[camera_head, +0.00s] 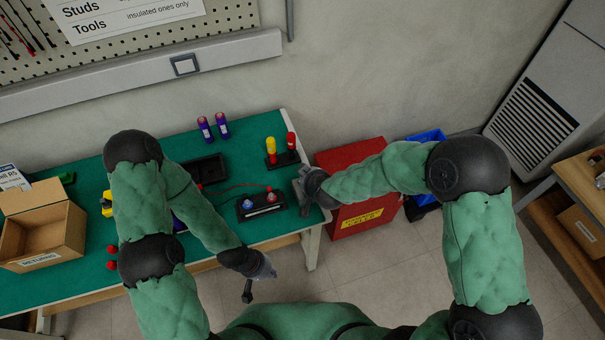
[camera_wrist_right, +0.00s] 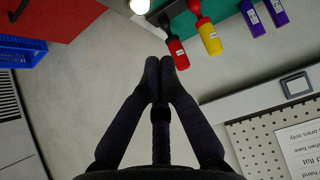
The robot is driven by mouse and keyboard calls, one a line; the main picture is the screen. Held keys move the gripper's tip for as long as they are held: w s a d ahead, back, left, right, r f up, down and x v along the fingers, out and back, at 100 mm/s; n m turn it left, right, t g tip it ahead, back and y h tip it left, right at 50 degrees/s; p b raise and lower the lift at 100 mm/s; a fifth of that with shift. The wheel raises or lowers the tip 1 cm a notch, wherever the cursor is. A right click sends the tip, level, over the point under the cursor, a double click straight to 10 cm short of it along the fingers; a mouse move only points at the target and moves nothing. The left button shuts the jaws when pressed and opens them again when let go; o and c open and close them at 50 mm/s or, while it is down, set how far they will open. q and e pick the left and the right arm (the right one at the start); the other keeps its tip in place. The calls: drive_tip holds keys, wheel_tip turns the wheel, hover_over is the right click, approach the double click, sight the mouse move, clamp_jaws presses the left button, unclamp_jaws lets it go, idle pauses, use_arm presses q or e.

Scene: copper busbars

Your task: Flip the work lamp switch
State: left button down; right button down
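A square switch plate (camera_head: 184,65) with a dark frame sits on the grey wall trunking below the pegboard; it also shows at the right of the right wrist view (camera_wrist_right: 296,85). Whether it is the lamp's switch cannot be read. My right gripper (camera_head: 303,192) is above the bench's right end, well apart from the plate. In the right wrist view its dark fingers (camera_wrist_right: 160,72) meet at the tips with nothing between them. My left gripper (camera_head: 248,292) hangs in front of the bench, pointing down; its finger gap cannot be made out.
The green bench (camera_head: 80,285) holds a cardboard box (camera_head: 45,222), a black terminal block (camera_head: 261,206), red and yellow handles (camera_head: 271,148) and purple cylinders (camera_head: 221,125). A red cabinet (camera_head: 345,217) and blue crate (camera_head: 425,138) stand right.

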drive_tip(key=v, duration=0.2)
drive_tip(key=p+v, duration=0.1)
drive_tip(key=v, duration=0.2)
drive_tip(key=shift+w+r, duration=0.2)
drive_tip(key=shift+r, duration=0.1)
